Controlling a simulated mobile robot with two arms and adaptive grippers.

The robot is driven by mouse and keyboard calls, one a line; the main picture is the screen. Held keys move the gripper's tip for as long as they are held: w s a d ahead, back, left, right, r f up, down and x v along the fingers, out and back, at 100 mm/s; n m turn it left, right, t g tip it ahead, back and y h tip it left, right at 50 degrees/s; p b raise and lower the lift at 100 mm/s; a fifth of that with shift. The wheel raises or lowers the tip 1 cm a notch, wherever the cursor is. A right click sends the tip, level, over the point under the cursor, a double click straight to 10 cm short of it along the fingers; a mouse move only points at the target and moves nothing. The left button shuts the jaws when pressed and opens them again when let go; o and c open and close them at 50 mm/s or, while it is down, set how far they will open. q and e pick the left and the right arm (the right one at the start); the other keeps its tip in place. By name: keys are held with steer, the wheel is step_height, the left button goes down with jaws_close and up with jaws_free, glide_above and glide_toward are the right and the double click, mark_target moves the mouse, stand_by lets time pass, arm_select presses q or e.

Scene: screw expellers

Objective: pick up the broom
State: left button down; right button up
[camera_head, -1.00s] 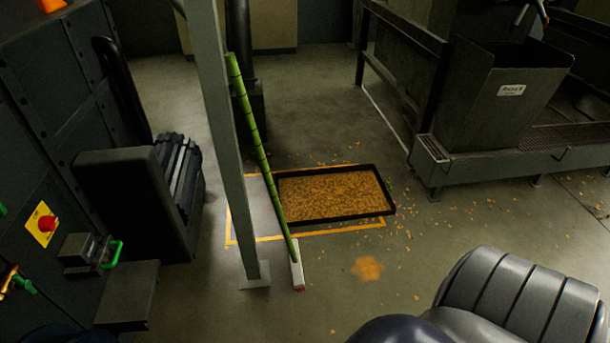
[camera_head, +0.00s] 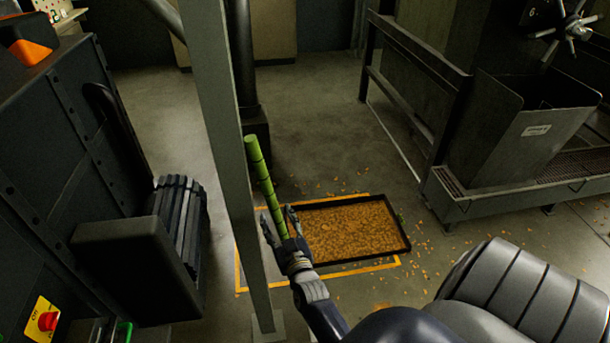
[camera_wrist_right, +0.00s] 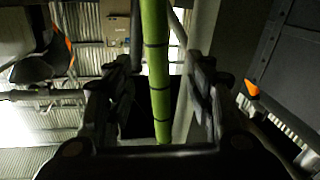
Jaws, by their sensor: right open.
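The broom (camera_head: 262,172) has a green, ringed handle that stands upright, leaning slightly, just right of a grey post in the head view. Its lower part and head are hidden behind my right arm. My right gripper (camera_head: 279,222) is open, with one finger on each side of the handle. In the right wrist view the green handle (camera_wrist_right: 158,65) runs between the two open fingers of my right gripper (camera_wrist_right: 158,105), with a gap on both sides. My left gripper is not in view.
The grey post (camera_head: 225,150) stands close to the left of the handle. A black-rimmed tray (camera_head: 405,250) of orange-brown flakes lies on the floor just behind. A dark machine (camera_head: 500,150) stands at the right. A red button on yellow (camera_head: 46,319) is at lower left.

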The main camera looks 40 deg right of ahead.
mark_target(274, 208)
steer(key=shift+x, duration=0.9)
steer(key=shift+w+d+f+b, duration=0.2)
steer(key=shift+w+f+b, duration=0.1)
steer(key=shift+b, duration=0.15)
steer(key=b+x, duration=0.2)
steer(key=x, duration=0.2)
steer(key=shift+d+f+b, duration=0.1)
steer(key=shift+b, duration=0.25)
steer(key=shift+w+d, duration=0.15)
steer(key=shift+w, duration=0.2)
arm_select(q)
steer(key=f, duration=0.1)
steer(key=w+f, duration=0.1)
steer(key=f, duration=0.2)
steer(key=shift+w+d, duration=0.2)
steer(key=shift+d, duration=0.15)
arm_select(e)
steer(key=shift+s, duration=0.1)
steer(key=shift+c, duration=0.3)
steer(key=c, duration=1.1)
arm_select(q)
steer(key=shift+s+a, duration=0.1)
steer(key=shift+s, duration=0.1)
